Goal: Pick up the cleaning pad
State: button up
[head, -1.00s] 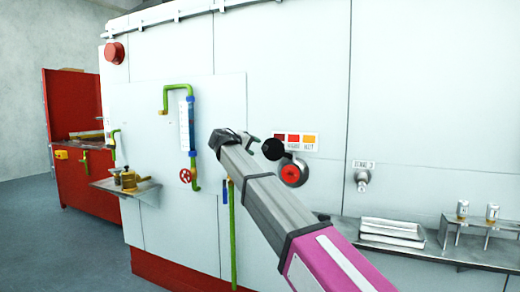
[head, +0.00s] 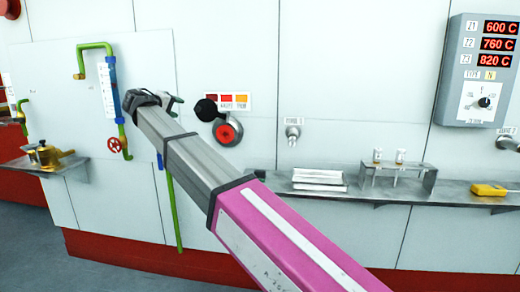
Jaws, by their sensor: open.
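I cannot pick out a cleaning pad with certainty in the head view. A flat white stack (head: 319,180) lies on the long metal shelf (head: 285,186), but I cannot tell what it is. My arm reaches up and left across the picture, in front of the white wall panels. My gripper (head: 174,101) shows only in small part beyond the dark end of the arm, left of the red round fitting. It is open, and I see nothing held in it. It is well apart from the shelf and the white stack.
A small rack with two little jars (head: 398,170) and a yellow handheld device (head: 489,190) are on the long shelf. A control box (head: 478,70) hangs above. Green pipework (head: 121,130) and a small shelf with brass parts (head: 48,158) are at left.

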aim_at(261, 176)
jog(key=k+j, duration=0.3)
jog(key=k, duration=0.15)
jog(key=k+j, duration=0.25)
jog(key=k, duration=0.2)
